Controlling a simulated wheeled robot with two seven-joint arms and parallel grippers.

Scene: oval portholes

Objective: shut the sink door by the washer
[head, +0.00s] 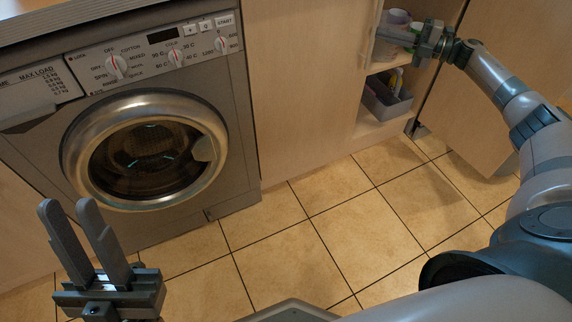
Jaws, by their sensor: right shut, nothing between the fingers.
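The pale wooden sink door (302,85) stands just right of the washer (145,150), with a light upright handle near its right edge. To its right the cupboard is open and its shelves show; how far the door is ajar is hard to tell. My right gripper (420,42) is shut and empty in front of the opening, close to the door's handle edge; I cannot tell whether it touches. My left gripper (66,205) is open and empty, low at the left in front of the washer.
A grey bin (388,103) sits on the lower shelf, with cups (397,17) above. Another wooden panel (475,120) stands right of the opening, partly behind my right arm. The tiled floor (320,225) is clear.

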